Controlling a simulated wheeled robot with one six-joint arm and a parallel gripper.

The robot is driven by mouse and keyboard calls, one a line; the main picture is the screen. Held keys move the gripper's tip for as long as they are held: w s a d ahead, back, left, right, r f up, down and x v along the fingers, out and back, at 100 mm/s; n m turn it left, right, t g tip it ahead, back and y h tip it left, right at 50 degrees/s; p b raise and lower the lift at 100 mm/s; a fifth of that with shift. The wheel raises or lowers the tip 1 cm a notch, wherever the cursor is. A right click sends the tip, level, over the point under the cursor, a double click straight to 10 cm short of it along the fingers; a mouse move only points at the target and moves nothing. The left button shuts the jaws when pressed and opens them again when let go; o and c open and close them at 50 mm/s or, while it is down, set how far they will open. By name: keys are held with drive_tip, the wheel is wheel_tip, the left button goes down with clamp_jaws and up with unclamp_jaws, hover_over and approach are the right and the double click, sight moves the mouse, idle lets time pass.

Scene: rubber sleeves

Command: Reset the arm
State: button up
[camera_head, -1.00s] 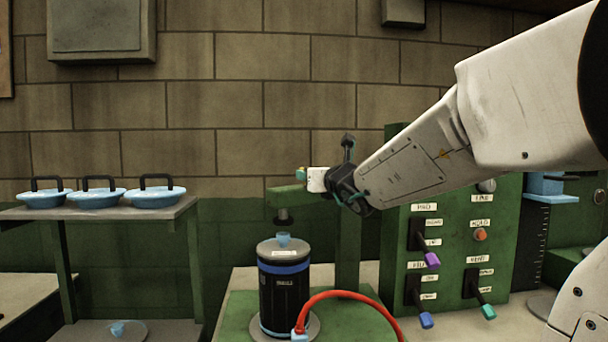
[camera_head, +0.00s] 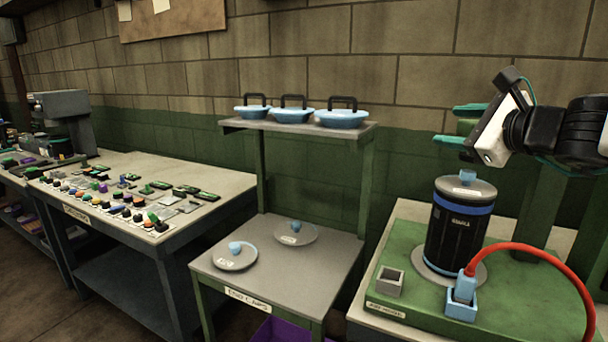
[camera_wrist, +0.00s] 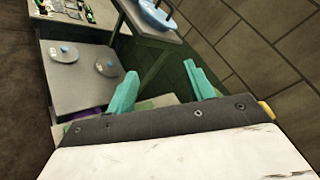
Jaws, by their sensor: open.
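My gripper (camera_head: 462,124) is at the upper right in the head view, above and to the left of the black canister's top. Its two teal fingers are apart and hold nothing. The fingers also show in the wrist view (camera_wrist: 163,92), with a gap between them. My arm comes in from the right edge.
A black canister (camera_head: 458,235) with a blue band stands on a green base (camera_head: 415,309), with a red hose (camera_head: 530,249) beside it. A workbench (camera_head: 215,180) with small parts is at left.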

drive_tip(key=s+a+f+n+g+y, duration=0.2)
drive_tip(key=s+a+f+n+g, duration=0.75)
drive_tip(key=s+f+n, duration=0.35)
drive_tip(key=s+d+f+n+g+h, duration=0.2)
drive_tip(key=s+d+f+n+h, duration=0.1)
drive_tip(key=s, duration=0.4)
drive_tip(key=s+d+f+n+g+h, duration=0.2)
drive_tip(key=s+d+f+n+h, duration=0.2)
drive_tip(key=s+d+n, duration=0.1)
drive_tip(key=shift+s+d+f+n+g+h, duration=0.15)
drive_tip(key=shift+s+f+n+g+h, duration=0.2)
drive_tip(key=shift+s+n, duration=0.65)
drive_tip(key=shift+s, duration=0.2)
